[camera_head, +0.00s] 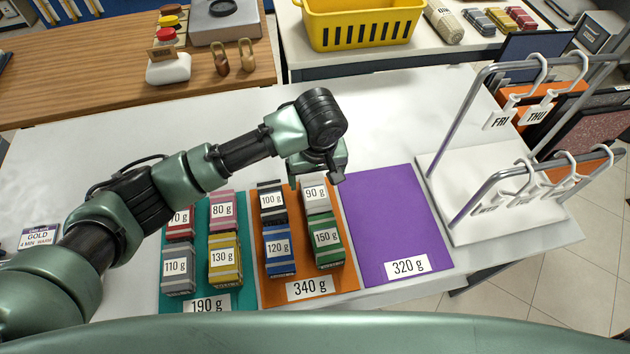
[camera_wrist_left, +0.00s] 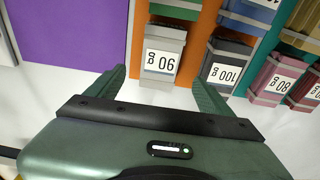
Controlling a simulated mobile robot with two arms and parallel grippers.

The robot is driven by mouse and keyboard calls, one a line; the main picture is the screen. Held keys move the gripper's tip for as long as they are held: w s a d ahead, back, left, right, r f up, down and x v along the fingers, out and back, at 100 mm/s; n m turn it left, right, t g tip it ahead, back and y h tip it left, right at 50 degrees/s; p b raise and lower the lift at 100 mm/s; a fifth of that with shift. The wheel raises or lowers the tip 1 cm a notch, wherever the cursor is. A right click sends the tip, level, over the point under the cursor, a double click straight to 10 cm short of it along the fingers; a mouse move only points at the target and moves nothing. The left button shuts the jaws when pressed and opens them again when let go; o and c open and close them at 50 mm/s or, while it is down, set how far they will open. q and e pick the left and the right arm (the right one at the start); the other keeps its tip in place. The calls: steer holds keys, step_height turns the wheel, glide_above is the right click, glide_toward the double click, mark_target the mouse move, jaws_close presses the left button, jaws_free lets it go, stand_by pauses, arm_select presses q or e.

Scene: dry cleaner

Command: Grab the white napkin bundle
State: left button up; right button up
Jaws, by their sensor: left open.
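The white napkin bundle, which looks pale grey and carries a 90 g label (camera_head: 315,194), lies at the far right of the orange mat (camera_head: 264,294). It also shows in the left wrist view (camera_wrist_left: 163,50), between and just beyond my finger lines. My left gripper (camera_head: 317,179) is open and empty, over the far edge of this bundle. In the left wrist view its two fingers (camera_wrist_left: 160,88) are spread on either side of the bundle's near end. They appear apart from it. My right gripper is not in view.
A black 100 g bundle (camera_head: 271,200) sits close beside the white one, with a green 150 g bundle (camera_head: 328,250) nearer me. A blue 120 g bundle (camera_head: 280,251) shares the mat. The purple mat (camera_head: 393,222) is bare except its label. A hanger rack (camera_head: 468,160) stands right.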

mark_target(315, 193)
arm_select(q)
steer(key=shift+f, duration=0.3)
step_height(315, 193, down, 3)
steer(key=shift+s+r+p, duration=0.15)
steer(key=shift+r+p, duration=0.05)
steer(key=shift+p, duration=0.25)
steer(key=f, duration=0.3)
steer(key=shift+w+f+p, duration=0.25)
steer(key=shift+f+p, duration=0.1)
steer(key=shift+f, duration=0.3)
steer(key=c, duration=1.5)
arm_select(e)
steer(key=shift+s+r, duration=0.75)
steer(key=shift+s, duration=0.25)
arm_select(q)
steer(key=shift+r, duration=0.1)
